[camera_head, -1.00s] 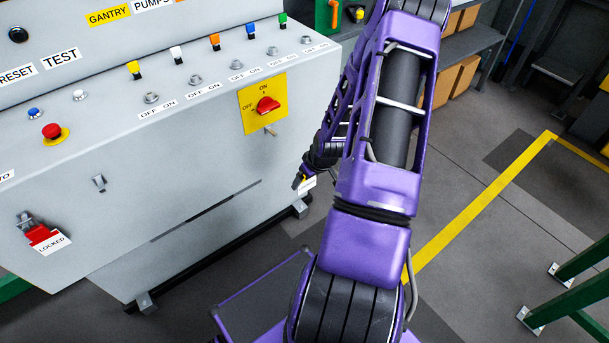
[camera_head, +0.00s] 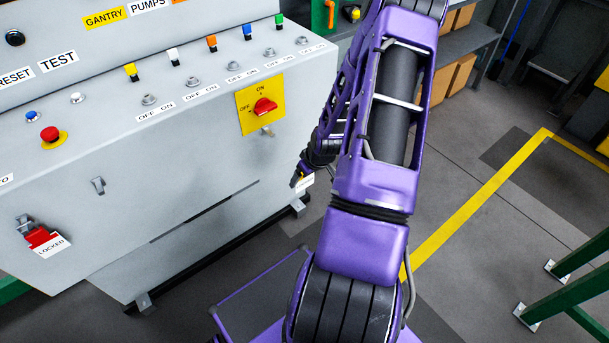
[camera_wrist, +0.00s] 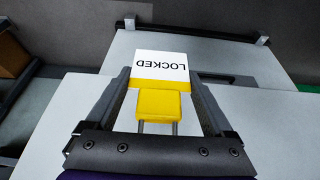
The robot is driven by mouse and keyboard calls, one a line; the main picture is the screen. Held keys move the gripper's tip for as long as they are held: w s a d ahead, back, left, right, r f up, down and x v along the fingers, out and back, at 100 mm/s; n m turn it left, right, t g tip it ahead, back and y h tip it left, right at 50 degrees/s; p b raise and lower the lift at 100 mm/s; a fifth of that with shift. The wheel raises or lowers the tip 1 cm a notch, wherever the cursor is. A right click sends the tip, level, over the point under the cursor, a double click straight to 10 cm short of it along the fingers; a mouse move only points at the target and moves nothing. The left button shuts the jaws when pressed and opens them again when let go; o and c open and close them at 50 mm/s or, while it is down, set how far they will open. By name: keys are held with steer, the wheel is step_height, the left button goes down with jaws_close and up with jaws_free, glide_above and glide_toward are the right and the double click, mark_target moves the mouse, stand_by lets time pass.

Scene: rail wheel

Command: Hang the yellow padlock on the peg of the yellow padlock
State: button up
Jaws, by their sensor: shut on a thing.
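In the wrist view the yellow padlock (camera_wrist: 163,105) sits between the two dark fingers of my gripper (camera_wrist: 160,78). Its shackle points toward the wrist, and its white and yellow LOCKED tag (camera_wrist: 165,65) extends past the fingertips, reading upside down. In the head view my gripper (camera_head: 298,180) is small and partly behind my arm, to the right of the grey cabinet's front; the white tag shows beside it and the padlock body is barely visible. An empty small metal peg (camera_head: 98,186) is on the cabinet front. Another small metal peg (camera_head: 267,131) is below the red rotary switch.
A red padlock (camera_head: 40,237) with a LOCKED tag hangs at the cabinet's (camera_head: 190,160) lower left. The red rotary switch (camera_head: 264,106) on its yellow plate and several buttons project from the panel. Open floor lies right of the cabinet; a green frame (camera_head: 570,290) stands at right.

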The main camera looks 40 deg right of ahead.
steer(key=shift+s, duration=1.7)
steer(key=shift+s, duration=0.1)
steer(key=s, duration=0.3)
steer(key=shift+s+p, duration=0.15)
steer(key=shift+p, duration=0.2)
steer(key=shift+a, duration=0.15)
